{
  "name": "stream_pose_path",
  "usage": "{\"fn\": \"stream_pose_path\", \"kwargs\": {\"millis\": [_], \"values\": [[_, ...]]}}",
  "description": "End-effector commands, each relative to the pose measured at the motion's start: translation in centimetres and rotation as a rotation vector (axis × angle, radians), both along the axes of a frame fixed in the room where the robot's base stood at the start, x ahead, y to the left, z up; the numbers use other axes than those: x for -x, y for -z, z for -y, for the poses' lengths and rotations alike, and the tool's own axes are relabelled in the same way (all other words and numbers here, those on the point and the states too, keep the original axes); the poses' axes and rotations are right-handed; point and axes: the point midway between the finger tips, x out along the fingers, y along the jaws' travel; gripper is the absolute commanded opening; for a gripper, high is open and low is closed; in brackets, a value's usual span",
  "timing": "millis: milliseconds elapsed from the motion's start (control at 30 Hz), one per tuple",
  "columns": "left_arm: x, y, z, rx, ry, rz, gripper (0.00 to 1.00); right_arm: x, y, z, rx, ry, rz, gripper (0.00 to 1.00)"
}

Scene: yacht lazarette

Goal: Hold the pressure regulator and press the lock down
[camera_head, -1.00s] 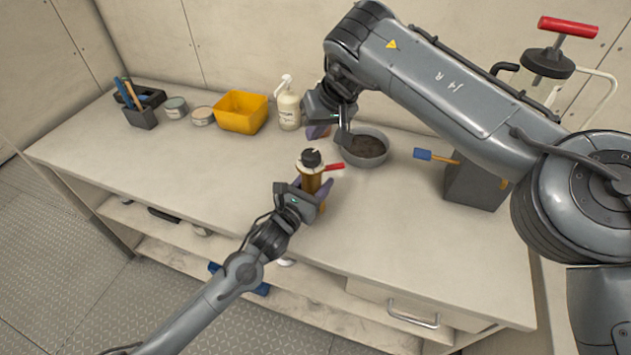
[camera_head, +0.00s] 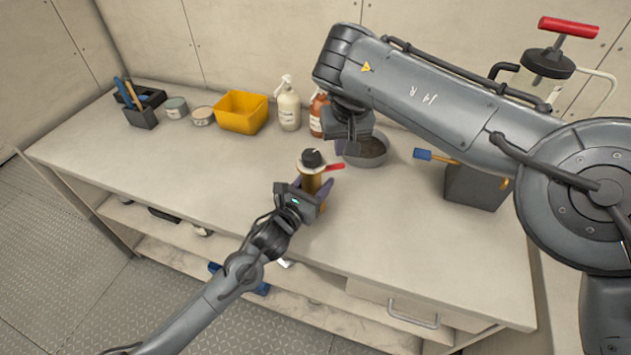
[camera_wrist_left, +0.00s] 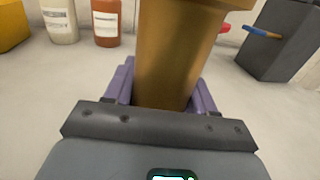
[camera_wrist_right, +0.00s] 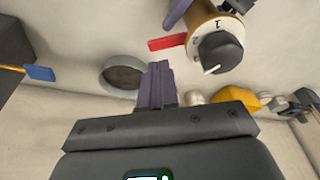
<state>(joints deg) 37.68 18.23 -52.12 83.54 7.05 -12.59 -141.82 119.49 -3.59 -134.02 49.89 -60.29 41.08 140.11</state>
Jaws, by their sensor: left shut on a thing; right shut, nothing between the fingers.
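The pressure regulator (camera_head: 312,182) stands upright at the middle of the bench, with a brass body, black top knob and red lock lever (camera_head: 335,166) sticking out to the right. My left gripper (camera_head: 311,192) is shut around the brass body, which also fills the left wrist view (camera_wrist_left: 178,60). My right gripper (camera_head: 347,148) is shut and empty, above and behind the lever. In the right wrist view its closed fingers (camera_wrist_right: 158,84) are apart from the red lever (camera_wrist_right: 167,42) and the numbered dial with its black knob (camera_wrist_right: 220,52).
A grey bowl (camera_head: 379,157) with dark contents stands behind the regulator. A white spray bottle (camera_head: 289,108), an orange bottle (camera_head: 317,115) and a yellow bin (camera_head: 241,112) line the back. A dark box (camera_head: 473,188) is at right. The front bench is clear.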

Motion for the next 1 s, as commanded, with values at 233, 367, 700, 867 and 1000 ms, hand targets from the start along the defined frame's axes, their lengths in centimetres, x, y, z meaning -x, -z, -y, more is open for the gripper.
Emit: {"fn": "stream_pose_path", "kwargs": {"millis": [233,367,700,867,1000], "values": [[0.0,0.0,0.1,-0.001,0.002,-0.001,0.12,0.0,1.7,0.0,-0.001,0.001,-0.001,0.00],[0.0,0.0,0.1,-0.001,0.002,-0.001,0.12,0.0,1.9,0.0,0.000,0.000,0.000,0.00],[0.0,0.0,0.1,-0.001,0.002,-0.001,0.12,0.0,2.0,0.0,0.000,0.000,0.000,0.00],[0.0,0.0,0.1,-0.001,0.002,-0.001,0.12,0.0,2.0,0.0,0.000,0.000,0.000,0.00],[0.0,0.0,0.1,-0.001,0.002,-0.001,0.12,0.0,2.0,0.0,0.000,0.000,0.000,0.00]]}}
